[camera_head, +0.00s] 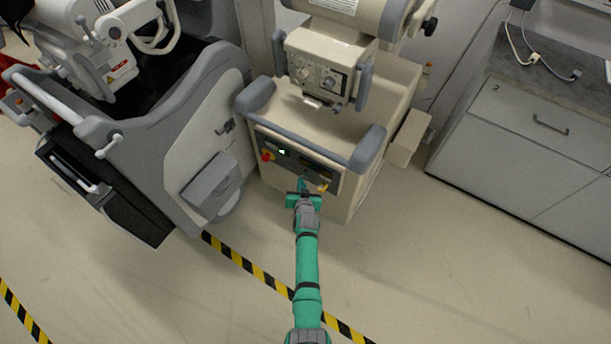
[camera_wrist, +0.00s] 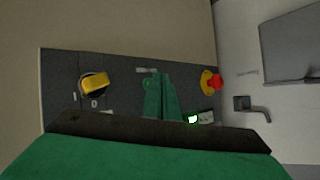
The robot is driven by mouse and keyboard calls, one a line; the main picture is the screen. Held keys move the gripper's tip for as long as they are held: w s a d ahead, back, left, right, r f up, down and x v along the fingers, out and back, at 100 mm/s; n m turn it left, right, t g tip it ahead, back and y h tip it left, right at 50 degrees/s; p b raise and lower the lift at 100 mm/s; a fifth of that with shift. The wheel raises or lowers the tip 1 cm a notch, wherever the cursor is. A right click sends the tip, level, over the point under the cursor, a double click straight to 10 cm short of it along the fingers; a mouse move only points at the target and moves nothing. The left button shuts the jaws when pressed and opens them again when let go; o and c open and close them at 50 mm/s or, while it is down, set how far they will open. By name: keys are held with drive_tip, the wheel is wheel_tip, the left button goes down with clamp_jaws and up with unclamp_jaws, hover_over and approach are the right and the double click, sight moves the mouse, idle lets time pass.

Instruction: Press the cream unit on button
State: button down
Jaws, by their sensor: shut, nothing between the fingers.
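The cream unit (camera_head: 330,120) stands in the middle of the head view, with a dark control panel (camera_head: 262,140) on its front. The panel (camera_wrist: 60,75) fills the middle of the wrist view. A green lit element (camera_head: 282,152) shows on it, also in the wrist view (camera_wrist: 192,119). I cannot tell whether it is the on button. My green gripper (camera_head: 303,182) is shut and empty in front of the panel's lower right part. Its fingers (camera_wrist: 160,80) lie between the yellow knob and the red button in the wrist view, hiding part of the panel. Contact is unclear.
A red button on a yellow base (camera_head: 267,156) and a yellow rotary knob (camera_head: 323,187) flank the gripper on the panel. Cabinets (camera_head: 530,140) stand at right. The floor in front is clear, with striped tape (camera_head: 250,268).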

drive_tip(key=shift+a, duration=0.2)
drive_tip(key=shift+d, duration=0.2)
idle(0.3)
drive_tip(key=shift+w+d, duration=0.25)
drive_tip(key=shift+w, duration=0.05)
drive_tip(key=shift+w+d, duration=0.2)
drive_tip(key=shift+w, duration=0.15)
idle(0.7)
drive_tip(key=shift+a, duration=0.1)
drive_tip(key=shift+s+a, duration=0.45)
drive_tip(key=shift+s, duration=0.25)
